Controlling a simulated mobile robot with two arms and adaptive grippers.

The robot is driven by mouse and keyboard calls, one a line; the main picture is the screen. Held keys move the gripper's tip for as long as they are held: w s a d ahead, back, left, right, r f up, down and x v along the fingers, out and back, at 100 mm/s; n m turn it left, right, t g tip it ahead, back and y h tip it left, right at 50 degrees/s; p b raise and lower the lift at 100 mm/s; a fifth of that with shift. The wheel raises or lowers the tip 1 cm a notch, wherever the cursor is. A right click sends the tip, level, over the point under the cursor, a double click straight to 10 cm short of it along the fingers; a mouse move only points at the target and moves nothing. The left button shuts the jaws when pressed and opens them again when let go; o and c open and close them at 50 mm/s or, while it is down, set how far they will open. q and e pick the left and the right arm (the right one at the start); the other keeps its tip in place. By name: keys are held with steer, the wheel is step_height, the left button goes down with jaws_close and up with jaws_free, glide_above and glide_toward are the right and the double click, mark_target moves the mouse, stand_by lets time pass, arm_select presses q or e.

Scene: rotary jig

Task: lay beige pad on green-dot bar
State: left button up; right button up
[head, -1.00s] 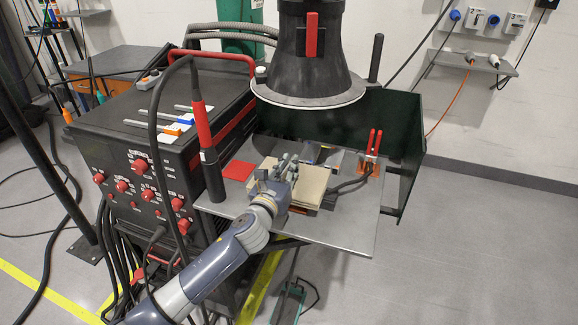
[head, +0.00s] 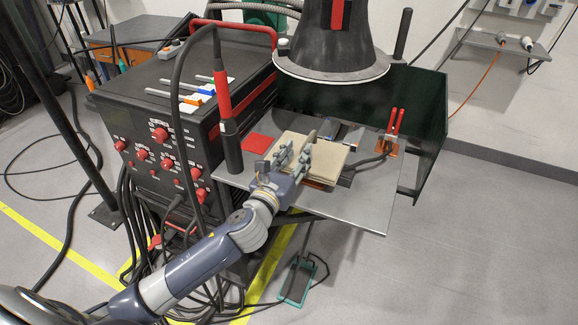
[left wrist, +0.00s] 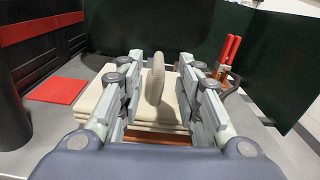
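Flat beige pads (head: 325,153) lie stacked on the grey metal table; they also show in the left wrist view (left wrist: 172,117). A rounded beige-grey piece (left wrist: 156,79) stands upright over the stack, seen between my fingertips with a gap on each side. My left gripper (head: 294,154) is at the stack's near-left side, its two fingers apart with nothing visibly pinched; it fills the lower left wrist view (left wrist: 158,85). My right gripper is out of view. I cannot make out a bar with a green dot.
A red square (head: 257,143) lies left of the stack. A black-and-red torch (head: 227,120) stands at the table's left edge. Red-handled pliers (head: 396,122) stand at the right. A dark hood (head: 333,45) hangs above. The table's front right is clear.

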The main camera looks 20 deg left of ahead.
arm_select(q)
steer(key=shift+s+a, duration=0.1)
steer(key=shift+s, duration=2.05)
